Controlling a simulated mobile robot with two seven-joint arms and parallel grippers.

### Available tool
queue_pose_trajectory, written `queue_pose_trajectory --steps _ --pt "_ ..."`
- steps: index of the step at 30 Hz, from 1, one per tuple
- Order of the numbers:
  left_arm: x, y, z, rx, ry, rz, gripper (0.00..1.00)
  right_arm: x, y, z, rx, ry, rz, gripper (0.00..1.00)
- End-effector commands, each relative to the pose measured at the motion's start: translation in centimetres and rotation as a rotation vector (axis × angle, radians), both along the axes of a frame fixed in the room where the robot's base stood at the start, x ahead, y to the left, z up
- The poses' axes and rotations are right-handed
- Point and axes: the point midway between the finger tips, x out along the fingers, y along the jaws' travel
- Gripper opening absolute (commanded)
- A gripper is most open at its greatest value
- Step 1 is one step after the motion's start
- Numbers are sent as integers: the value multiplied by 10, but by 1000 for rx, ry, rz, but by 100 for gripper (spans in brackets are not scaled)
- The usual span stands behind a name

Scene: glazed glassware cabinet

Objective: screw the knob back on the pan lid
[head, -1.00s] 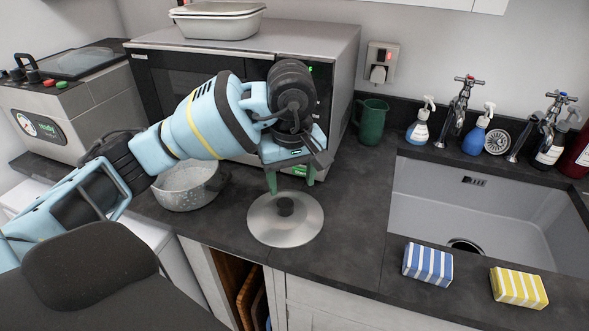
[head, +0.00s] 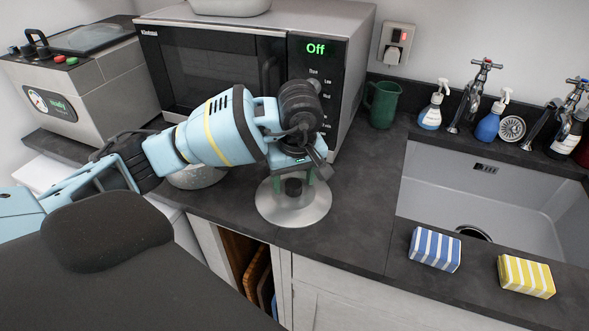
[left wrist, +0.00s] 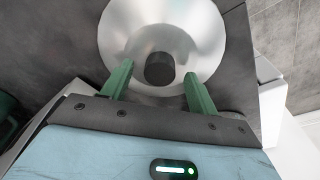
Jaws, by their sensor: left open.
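The pan lid (head: 290,214) is a shiny steel disc lying on the dark worktop in front of the microwave. The black knob (head: 293,187) stands at the lid's centre; whether it is threaded on cannot be told. My left gripper (head: 293,181) is open above the lid, with its green fingers on either side of the knob. In the left wrist view the knob (left wrist: 160,69) shows between the spread fingers, with a gap on both sides, and the lid (left wrist: 203,40) lies beyond. My right gripper is not in view.
A grey pot (head: 197,178) stands left of the lid, mostly hidden by my arm. The microwave (head: 350,75) is close behind. A green jug (head: 381,104) stands behind right. The sink (head: 490,190) and two striped sponges (head: 435,249) lie to the right. Worktop right of the lid is clear.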

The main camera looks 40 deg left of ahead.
Motion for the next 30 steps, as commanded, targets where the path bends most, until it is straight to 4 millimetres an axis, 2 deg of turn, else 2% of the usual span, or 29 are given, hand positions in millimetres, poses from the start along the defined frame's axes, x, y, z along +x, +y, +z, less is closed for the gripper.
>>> queue_pose_trajectory --steps 10,21,30 --pt "0 0 -4 -1 -1 0 59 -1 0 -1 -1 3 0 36" --pt "0 0 -3 0 -1 -1 12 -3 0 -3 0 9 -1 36" --pt "0 0 -3 0 -1 -1 12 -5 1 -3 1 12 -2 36"
